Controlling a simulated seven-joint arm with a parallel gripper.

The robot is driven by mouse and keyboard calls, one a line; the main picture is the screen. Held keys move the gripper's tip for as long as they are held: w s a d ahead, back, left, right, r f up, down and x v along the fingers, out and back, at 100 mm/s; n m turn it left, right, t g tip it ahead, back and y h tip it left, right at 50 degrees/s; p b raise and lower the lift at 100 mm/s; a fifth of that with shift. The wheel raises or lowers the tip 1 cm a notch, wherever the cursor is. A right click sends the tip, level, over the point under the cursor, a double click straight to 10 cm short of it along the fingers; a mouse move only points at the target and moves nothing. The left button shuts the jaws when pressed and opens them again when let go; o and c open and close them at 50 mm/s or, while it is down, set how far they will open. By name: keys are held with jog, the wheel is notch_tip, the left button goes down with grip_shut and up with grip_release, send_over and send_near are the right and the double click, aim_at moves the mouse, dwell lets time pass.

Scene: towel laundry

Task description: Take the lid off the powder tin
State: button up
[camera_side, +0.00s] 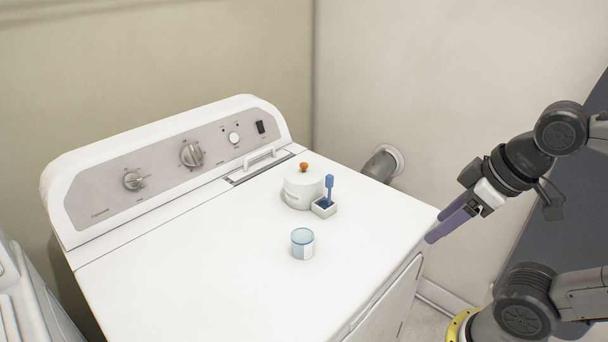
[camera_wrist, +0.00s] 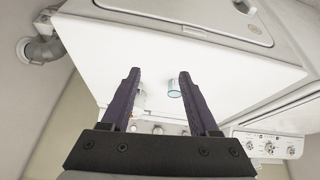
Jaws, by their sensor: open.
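The powder tin (camera_side: 299,193) is a round white tin standing on the white machine top in the side view. Its lid (camera_side: 301,174) is on it, with a small orange knob (camera_side: 304,166) at the centre. My gripper (camera_side: 441,226) is at the right edge of the machine, well apart from the tin. In the wrist view its two purple fingers (camera_wrist: 158,72) are spread with nothing between them. The tin cannot be made out clearly there; a pale shape shows partly behind the left finger.
A small white box (camera_side: 324,209) with a blue scoop (camera_side: 329,186) stands close by the tin's right front. A translucent blue cup (camera_side: 302,244) stands nearer the front; it also shows in the wrist view (camera_wrist: 174,88). The control panel (camera_side: 165,165) rises behind. The left machine top is clear.

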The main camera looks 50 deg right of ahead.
jog(key=w+r+n+g, duration=0.1)
jog(key=w+r+n, duration=0.2)
jog(key=r+n, duration=0.3)
jog(key=w+r+n, duration=0.3)
jog(key=r, duration=0.5)
jog(key=w+r+n+g, duration=0.1)
jog(key=w+r+n, duration=0.45)
jog(key=w, duration=0.55)
jog(key=n+g+y, duration=0.1)
jog(key=n+g, duration=0.1)
jog(key=g, duration=0.1)
send_over(304, 163)
jog(key=f, duration=2)
jog(key=shift+s+d+f, duration=0.15)
jog(key=shift+s+d, duration=0.05)
jog(key=shift+s, duration=0.1)
jog(key=shift+w+a+f, duration=0.1)
jog(key=shift+a+f, duration=0.05)
jog(key=shift+f, duration=1.15)
jog(key=shift+w+a+f, duration=0.1)
jog(key=shift+f, duration=1.2)
grip_shut()
